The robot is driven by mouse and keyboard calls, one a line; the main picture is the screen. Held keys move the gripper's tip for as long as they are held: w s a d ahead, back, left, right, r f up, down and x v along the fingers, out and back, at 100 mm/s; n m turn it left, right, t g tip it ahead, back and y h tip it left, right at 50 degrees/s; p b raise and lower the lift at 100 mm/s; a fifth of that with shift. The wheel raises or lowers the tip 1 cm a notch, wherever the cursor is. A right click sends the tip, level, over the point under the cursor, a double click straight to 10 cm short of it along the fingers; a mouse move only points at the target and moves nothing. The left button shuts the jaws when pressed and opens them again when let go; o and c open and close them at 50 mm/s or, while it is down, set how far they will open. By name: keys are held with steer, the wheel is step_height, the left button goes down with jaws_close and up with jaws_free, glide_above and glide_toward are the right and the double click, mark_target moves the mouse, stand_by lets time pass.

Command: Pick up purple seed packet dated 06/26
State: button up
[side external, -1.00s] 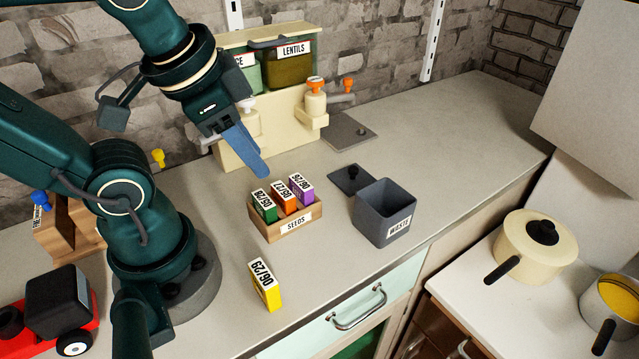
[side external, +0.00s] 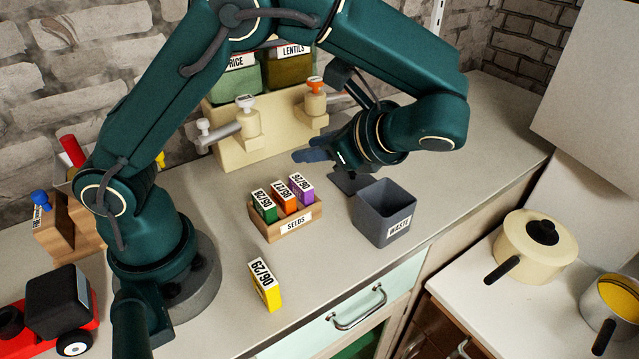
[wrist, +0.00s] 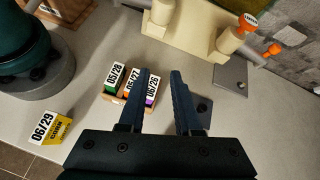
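The purple seed packet (side external: 301,190) stands at the right end of a wooden seeds box (side external: 291,229), beside an orange packet (side external: 284,200) and a green packet (side external: 264,208). Its label reads 06/26 in the wrist view, where the purple packet (wrist: 150,101) shows just beyond my left finger. My gripper (side external: 298,155) is above and behind the box in the side view, apart from the packets. In the wrist view my gripper (wrist: 164,73) has its two fingers spread with nothing held between them.
A grey waste bin (side external: 384,214) stands right of the box, its lid (side external: 350,180) lying behind it. A yellow packet (side external: 266,288) dated 06/29 stands alone near the counter's front edge. The cream dispenser (side external: 240,140) stands against the wall.

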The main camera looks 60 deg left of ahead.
mark_target(307, 188)
steer(key=d+f+m, duration=0.1)
steer(key=f, duration=0.1)
steer(key=d+f+m+y, duration=0.1)
steer(key=f, duration=0.1)
steer(key=d+f+m+y, duration=0.1)
steer(key=f, duration=0.1)
steer(key=shift+t, duration=0.4)
steer(key=shift+f+y, duration=0.3)
steer(key=shift+x, duration=2.4)
jaws_close()
